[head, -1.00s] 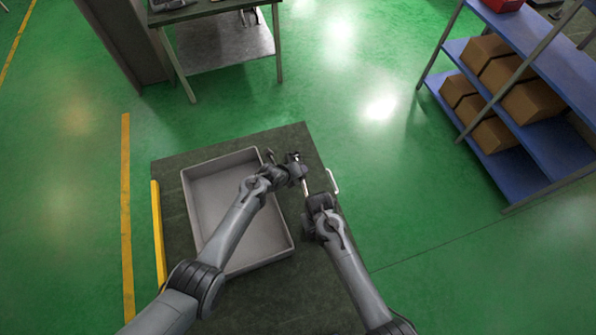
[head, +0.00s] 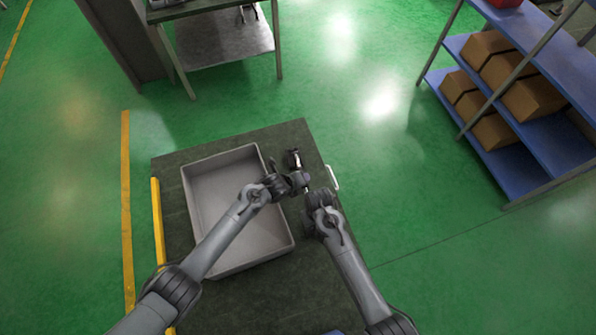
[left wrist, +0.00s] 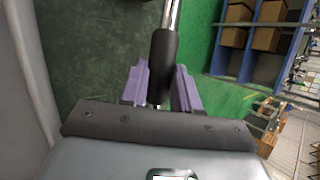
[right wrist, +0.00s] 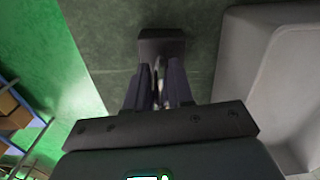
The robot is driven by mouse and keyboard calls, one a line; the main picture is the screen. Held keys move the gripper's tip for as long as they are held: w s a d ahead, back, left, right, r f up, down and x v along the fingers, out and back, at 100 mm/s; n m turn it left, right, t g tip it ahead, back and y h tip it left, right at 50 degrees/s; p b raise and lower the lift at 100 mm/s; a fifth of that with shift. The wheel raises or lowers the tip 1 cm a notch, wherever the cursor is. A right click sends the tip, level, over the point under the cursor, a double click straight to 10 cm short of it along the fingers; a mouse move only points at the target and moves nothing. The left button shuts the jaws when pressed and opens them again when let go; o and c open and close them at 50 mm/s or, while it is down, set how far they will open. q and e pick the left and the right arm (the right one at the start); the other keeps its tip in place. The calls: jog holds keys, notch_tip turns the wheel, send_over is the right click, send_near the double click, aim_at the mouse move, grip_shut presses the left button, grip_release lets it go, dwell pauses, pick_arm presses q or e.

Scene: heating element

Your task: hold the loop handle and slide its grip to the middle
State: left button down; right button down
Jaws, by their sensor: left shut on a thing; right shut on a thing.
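The loop handle is only partly visible. In the left wrist view its black cylindrical grip (left wrist: 163,62) stands between the fingers of my left gripper (left wrist: 160,92), with a shiny metal rod (left wrist: 172,14) running out of its far end. In the right wrist view my right gripper (right wrist: 158,90) is shut on a thin metal part (right wrist: 157,78) of the handle; a dark block (right wrist: 160,45) lies just past its fingertips. In the head view the left gripper (head: 300,180) and right gripper (head: 318,196) are close together over the cart. The wrists hide most of the handle.
A grey tray (head: 190,215) lies on the dark cart top (head: 290,285), left of the grippers. The cart has a yellow bar (head: 158,225) at left and a white handle (head: 333,178) at right. A blue shelf (head: 540,135) stands apart at right.

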pick_arm(q)
jog(key=shift+s+d, duration=0.45)
jog(key=shift+s, duration=0.2)
pick_arm(e)
jog(key=shift+w+d, duration=0.1)
pick_arm(q)
jog(key=c, duration=0.8)
grip_release()
jog(key=shift+a, duration=0.1)
jog(key=shift+a+r, duration=0.1)
jog(key=v, duration=1.1)
jog(key=shift+s+r, duration=0.25)
jog(key=shift+r, duration=0.05)
jog(key=shift+a, duration=0.1)
